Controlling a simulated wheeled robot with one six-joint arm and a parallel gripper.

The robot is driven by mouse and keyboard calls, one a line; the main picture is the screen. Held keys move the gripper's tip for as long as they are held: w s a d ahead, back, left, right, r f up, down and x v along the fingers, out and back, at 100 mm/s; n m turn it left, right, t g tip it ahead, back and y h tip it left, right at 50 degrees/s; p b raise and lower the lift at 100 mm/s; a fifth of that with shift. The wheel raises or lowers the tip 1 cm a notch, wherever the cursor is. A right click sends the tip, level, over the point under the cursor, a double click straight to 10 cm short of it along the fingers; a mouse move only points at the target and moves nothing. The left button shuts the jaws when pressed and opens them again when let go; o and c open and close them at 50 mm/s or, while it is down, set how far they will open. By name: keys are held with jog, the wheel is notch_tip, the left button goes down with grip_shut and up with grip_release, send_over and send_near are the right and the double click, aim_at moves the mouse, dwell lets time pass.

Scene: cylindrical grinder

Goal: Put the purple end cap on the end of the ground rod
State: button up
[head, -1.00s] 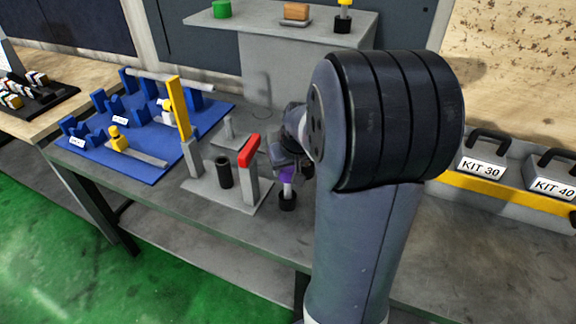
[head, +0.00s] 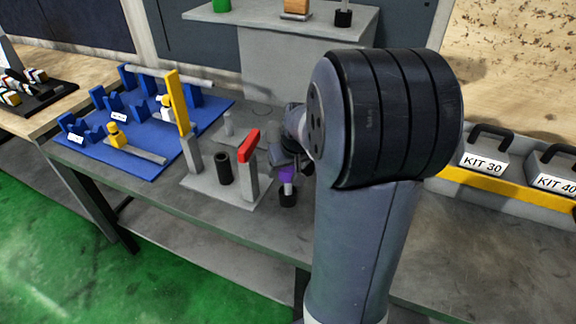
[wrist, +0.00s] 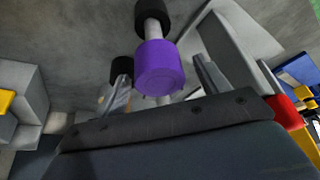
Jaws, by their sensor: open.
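The purple end cap (head: 287,174) sits on top of a short pale post with a black foot (head: 288,199), upright at the bench's front edge. In the wrist view the cap (wrist: 160,68) lies between my two fingers, nearer the left one. My gripper (wrist: 163,80) is open and does not clasp the cap; contact with either finger cannot be told. In the head view my gripper (head: 288,158) is at and just above the cap, partly hidden by my arm. A long pale rod (head: 168,78), apparently the ground rod, lies across blue supports at the back left.
A grey fixture plate (head: 213,190) with a black cylinder (head: 223,169), a red-topped post (head: 250,150) and a yellow-topped post (head: 178,105) stands just left of my gripper. A blue board (head: 150,162) holds V-blocks. Kit boxes (head: 483,160) stand at right.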

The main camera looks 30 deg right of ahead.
jog(key=v, duration=1)
jog(key=shift+r, duration=0.4)
jog(key=shift+s, duration=0.1)
jog(key=x, duration=1)
jog(key=shift+f, duration=0.35)
jog(key=shift+r+p, duration=0.3)
jog(key=shift+p, duration=0.05)
jog(key=shift+f, duration=0.1)
